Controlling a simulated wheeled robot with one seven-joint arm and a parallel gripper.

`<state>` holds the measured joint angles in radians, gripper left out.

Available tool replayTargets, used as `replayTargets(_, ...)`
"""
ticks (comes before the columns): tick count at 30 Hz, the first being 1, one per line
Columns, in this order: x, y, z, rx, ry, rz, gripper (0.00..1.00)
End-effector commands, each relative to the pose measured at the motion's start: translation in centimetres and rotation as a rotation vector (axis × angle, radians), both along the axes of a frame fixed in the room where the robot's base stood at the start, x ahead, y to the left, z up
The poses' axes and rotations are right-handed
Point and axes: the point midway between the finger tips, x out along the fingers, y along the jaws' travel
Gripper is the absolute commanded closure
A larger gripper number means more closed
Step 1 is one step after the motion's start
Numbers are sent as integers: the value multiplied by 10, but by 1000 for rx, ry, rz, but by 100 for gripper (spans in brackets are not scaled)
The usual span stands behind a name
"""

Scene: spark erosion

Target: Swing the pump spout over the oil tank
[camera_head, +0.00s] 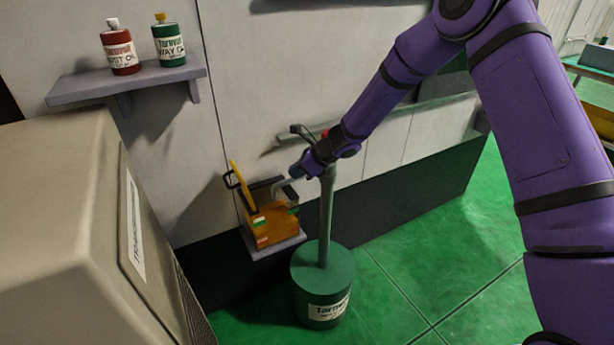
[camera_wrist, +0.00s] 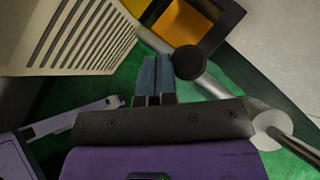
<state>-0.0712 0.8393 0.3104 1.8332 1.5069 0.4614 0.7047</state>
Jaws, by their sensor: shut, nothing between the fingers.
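The pump is a green drum (camera_head: 323,285) with a grey-green upright post (camera_head: 326,220). Its pale grey spout (camera_head: 281,185) reaches left from the post, and its bent end appears above the open top of the orange oil tank (camera_head: 268,228). In the wrist view the spout (camera_wrist: 218,86) runs diagonally past a dark round knob (camera_wrist: 188,62) to the edge of the tank (camera_wrist: 133,6). My gripper (camera_head: 297,172) is beside the spout near the post. Its blue fingers (camera_wrist: 157,66) are shut and empty, close against the pipe; I cannot tell whether they touch it.
The tank stands on a small grey ledge (camera_head: 254,250) against the pale machine wall. A beige cabinet (camera_head: 60,230) fills the left foreground. A wall shelf (camera_head: 85,88) holds a red bottle (camera_head: 120,52) and a green bottle (camera_head: 168,44). Green floor (camera_head: 430,275) is clear to the right.

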Motion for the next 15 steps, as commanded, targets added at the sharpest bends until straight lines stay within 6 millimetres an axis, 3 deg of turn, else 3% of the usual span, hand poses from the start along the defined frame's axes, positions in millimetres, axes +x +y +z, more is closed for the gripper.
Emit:
replayTargets(9, 26, 18, 0, 1, 0, -1, 100)
replayTargets(15, 37, 22, 0, 1, 0, -92, 100)
